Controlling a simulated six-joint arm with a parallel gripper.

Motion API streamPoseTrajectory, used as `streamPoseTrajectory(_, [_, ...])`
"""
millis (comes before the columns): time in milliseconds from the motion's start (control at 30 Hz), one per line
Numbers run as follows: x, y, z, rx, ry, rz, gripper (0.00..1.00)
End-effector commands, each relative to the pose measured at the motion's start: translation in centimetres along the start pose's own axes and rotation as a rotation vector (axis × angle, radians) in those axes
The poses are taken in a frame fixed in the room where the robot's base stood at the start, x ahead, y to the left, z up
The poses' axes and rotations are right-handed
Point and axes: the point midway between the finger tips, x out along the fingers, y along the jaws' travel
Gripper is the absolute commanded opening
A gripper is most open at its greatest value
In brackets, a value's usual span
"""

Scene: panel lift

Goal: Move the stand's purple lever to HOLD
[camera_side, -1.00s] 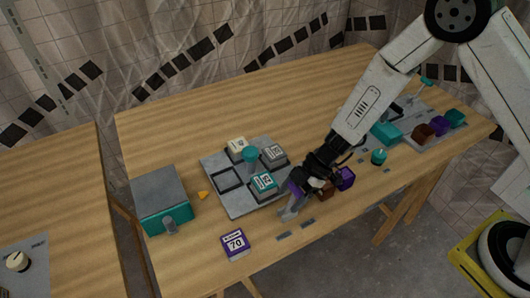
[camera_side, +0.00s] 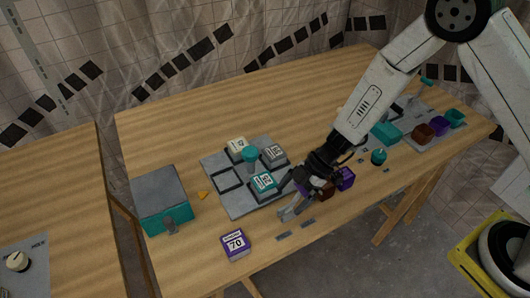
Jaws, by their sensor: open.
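My gripper (camera_side: 298,182) is open, low over the front middle of the table. A small pale grey stand (camera_side: 290,208) is just below and in front of it. The stand's purple lever is not clearly visible; my gripper covers the upper part of the stand. I cannot tell whether my fingers touch the lever. Two small grey plates lie on the table in front of the stand, a left plate (camera_side: 284,236) and a right plate (camera_side: 308,223). Any writing on them is too small to read, so I cannot make out HOLD.
A grey tray (camera_side: 240,208) with labelled blocks and a teal-topped post is left of my gripper. A purple block (camera_side: 345,178) and a brown block (camera_side: 325,190) sit close on its right. A purple box marked 70 (camera_side: 235,244) and a grey-and-teal box (camera_side: 160,190) are further left.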

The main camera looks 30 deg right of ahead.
Motion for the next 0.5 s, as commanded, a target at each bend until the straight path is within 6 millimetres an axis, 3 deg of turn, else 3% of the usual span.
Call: streamPoseTrajectory(500, [-5.1, 0.1, 0.0, 0.000, 0.001, 0.004, 1.00])
